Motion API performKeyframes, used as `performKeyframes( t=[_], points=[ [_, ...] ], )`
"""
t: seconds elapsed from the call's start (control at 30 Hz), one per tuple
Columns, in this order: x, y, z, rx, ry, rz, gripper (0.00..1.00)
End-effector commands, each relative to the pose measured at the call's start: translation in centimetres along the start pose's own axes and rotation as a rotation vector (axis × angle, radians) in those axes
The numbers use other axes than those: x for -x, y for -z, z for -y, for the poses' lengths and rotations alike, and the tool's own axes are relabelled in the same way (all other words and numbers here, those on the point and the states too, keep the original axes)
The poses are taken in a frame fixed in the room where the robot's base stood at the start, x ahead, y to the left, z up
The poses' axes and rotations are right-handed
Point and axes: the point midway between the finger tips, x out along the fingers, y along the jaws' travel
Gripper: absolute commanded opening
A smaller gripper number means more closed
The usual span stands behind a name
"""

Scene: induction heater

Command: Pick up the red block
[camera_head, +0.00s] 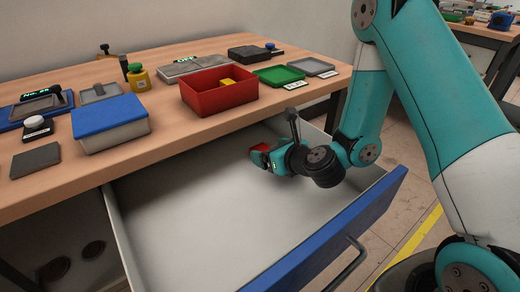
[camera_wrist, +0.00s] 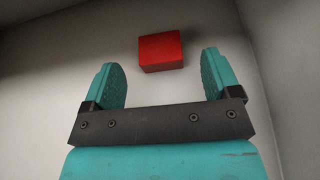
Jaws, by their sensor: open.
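The red block (camera_wrist: 161,51) lies on the pale floor of the open drawer (camera_head: 190,225). In the wrist view it sits between and a little beyond the fingertips of my gripper (camera_wrist: 160,75). The jaws are open, with a gap on both sides of the block, and nothing is between them. In the head view my gripper (camera_head: 263,159) reaches down into the drawer near its back right. A small red patch of the block (camera_head: 260,148) shows beside the gripper there; the rest is hidden.
The drawer's blue front (camera_head: 335,240) and pale side walls surround the gripper. The wooden table (camera_head: 190,128) overhangs the drawer's back. On it are a red bin (camera_head: 219,97) with a yellow item, a blue-lidded box (camera_head: 110,125) and a green tray (camera_head: 278,76). The drawer's left part is empty.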

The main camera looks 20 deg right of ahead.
Motion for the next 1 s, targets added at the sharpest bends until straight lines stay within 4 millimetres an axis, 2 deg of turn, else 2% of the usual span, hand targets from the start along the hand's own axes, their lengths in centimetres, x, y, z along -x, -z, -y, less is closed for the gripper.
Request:
performKeyframes(
  t=[0.17,0.4,0.73,0.77,0.97,1.0],
  points=[
    [-1.7,-0.9,-0.1,0.004,-0.003,0.000,0.83],
    [-4.2,-0.7,-0.1,0.006,-0.003,0.000,0.83],
    [-4.9,-0.2,-0.1,0.005,-0.001,0.001,0.83],
    [-4.9,-0.2,-0.1,0.005,-0.001,0.001,0.78],
    [-4.9,-0.2,-0.1,0.005,-0.001,0.000,0.32],
    [-4.9,-0.2,-0.1,0.005,-0.001,0.000,0.29]
  ],
)
